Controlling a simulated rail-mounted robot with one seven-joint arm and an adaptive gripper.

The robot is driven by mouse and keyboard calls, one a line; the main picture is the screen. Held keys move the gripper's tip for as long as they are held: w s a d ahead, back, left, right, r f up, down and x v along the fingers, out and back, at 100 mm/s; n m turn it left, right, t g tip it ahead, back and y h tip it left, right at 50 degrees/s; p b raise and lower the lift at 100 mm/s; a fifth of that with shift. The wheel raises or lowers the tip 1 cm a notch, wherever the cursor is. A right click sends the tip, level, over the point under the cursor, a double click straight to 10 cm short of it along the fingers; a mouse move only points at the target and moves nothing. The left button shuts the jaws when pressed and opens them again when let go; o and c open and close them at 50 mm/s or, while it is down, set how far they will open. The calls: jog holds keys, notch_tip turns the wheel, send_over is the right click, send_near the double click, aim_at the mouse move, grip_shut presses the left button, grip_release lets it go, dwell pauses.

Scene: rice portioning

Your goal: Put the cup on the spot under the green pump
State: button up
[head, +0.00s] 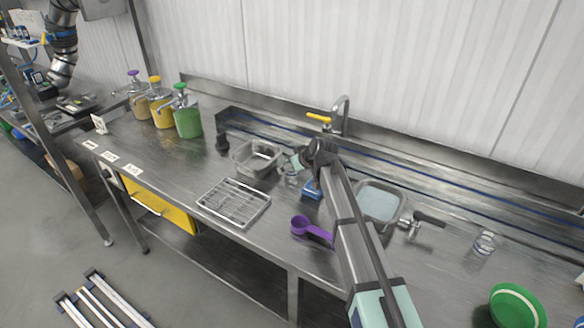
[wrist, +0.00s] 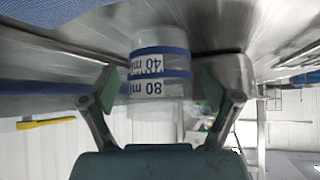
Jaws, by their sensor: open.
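My gripper (head: 299,162) is open in the head view, at the middle of the counter beside the metal pan. In the wrist view my gripper (wrist: 159,88) has one finger on each side of a clear cup (wrist: 160,62). In the head view the cup (head: 291,175) is partly hidden by my gripper. The green pump (head: 187,121) stands at the left of the counter, right of the yellow and brown pumps. I cannot make out a marked spot under its spout.
A metal pan (head: 243,162) and a wire rack (head: 233,216) lie between my gripper and the pumps. A purple scoop (head: 310,228) lies near the front. A faucet (head: 340,118) stands behind. Another clear cup (head: 484,243) and a green bowl (head: 513,303) are at right.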

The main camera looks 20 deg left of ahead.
jog(key=c, duration=1.2)
jog(key=shift+r, duration=0.1)
jog(key=shift+c, duration=0.3)
